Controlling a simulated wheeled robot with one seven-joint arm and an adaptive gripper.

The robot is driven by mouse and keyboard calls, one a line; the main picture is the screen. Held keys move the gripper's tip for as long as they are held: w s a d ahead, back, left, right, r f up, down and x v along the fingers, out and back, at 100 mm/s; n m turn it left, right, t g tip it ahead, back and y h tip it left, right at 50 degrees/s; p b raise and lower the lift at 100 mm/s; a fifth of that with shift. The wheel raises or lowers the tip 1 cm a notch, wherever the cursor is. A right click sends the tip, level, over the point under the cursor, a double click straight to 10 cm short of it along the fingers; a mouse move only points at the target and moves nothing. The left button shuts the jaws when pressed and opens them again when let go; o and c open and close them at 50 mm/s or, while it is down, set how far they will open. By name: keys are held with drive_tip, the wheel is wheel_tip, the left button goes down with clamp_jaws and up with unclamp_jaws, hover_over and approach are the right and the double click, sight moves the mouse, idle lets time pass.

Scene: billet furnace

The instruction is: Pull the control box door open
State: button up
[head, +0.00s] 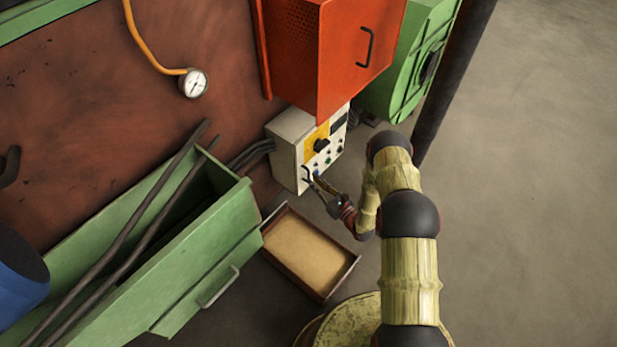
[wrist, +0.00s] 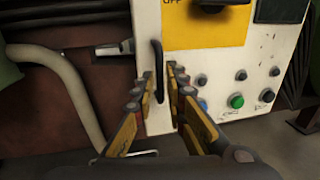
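The white control box (head: 289,152) stands below the orange cabinet, and its front door faces my arm. The door (wrist: 193,60) carries a yellow panel, a dark knob, a dark display and several small buttons, one of them green. A thin black vertical handle (wrist: 157,72) sits at the door's left edge, and the door looks shut. My gripper (head: 312,177) is at the lower left of the door. In the wrist view my gripper (wrist: 166,80) has its fingers apart, one on each side of the handle's lower part. I cannot tell whether either finger touches it.
An orange cabinet (head: 345,50) hangs just above the box. A shallow tray (head: 309,250) lies on the floor below it. A green trough (head: 200,260) with long rods stands at left. Conduits (wrist: 70,85) run left of the box. Open floor (head: 530,200) lies at right.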

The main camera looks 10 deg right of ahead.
sight(309, 176)
drive_tip(key=shift+b+x, duration=0.45)
drive_tip(key=shift+x, duration=1.65)
clamp_jaws()
